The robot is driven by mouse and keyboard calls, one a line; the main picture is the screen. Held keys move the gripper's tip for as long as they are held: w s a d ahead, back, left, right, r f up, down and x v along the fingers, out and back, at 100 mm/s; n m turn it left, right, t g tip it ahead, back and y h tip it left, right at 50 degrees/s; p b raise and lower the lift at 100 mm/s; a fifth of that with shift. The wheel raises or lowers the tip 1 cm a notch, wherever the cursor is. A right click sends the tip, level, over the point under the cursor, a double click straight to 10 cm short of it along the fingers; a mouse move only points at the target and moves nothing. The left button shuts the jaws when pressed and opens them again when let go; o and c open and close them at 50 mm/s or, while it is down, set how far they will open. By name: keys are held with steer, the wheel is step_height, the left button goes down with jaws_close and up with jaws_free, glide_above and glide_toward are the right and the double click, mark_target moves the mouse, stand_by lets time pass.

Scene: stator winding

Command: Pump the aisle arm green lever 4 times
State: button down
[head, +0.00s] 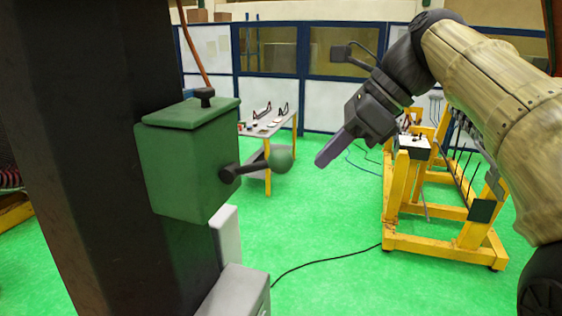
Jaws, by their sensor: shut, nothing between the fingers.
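The green lever is a short dark arm ending in a green ball knob (281,158). It sticks out to the right from a green box (186,165) fixed to a dark column, and tilts slightly upward toward the knob. My gripper (322,160) is shut and empty. Its fingertips point down and left, to the right of the knob in the picture, with a visible gap between them. How far apart they are in depth I cannot tell.
The dark column (95,150) fills the left side. A grey box (236,291) stands below the lever. A work table (285,122) with tools stands behind it. A yellow frame (440,244) stands at right. A black cable crosses the green floor (320,230).

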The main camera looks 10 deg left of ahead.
steer(key=p+v, duration=0.1)
steer(key=v, duration=0.7)
steer(key=shift+r, duration=0.15)
steer(key=shift+s+d, duration=0.1)
steer(key=w+d+f+n+t+h+b, duration=0.1)
steer(key=w+d+f+b, duration=0.15)
steer(key=f, duration=0.75)
steer(key=w+d+f+n+h+b, duration=0.1)
steer(key=w+d+f+n+b, duration=0.15)
steer(key=f, duration=0.75)
steer(key=w+d+f+n+t+h+b, duration=0.1)
steer(key=f+b, duration=0.3)
steer(key=f, duration=0.6)
steer(key=s+d+f+n+h+b, duration=0.1)
steer(key=s+d+f+n+b, duration=0.1)
steer(key=f, duration=0.8)
steer(key=s+d+f+n+h+b, duration=0.2)
steer(key=s+f+n, duration=0.4)
steer(key=f, duration=0.5)
steer(key=s+d+f+n+t+h+b, duration=0.1)
steer(key=s+d+f+n+b, duration=0.3)
steer(key=f, duration=0.6)
steer(key=shift+s+d+f+n, duration=0.3)
steer(key=shift+s+f+n, duration=0.15)
steer(key=shift+s, duration=0.3)
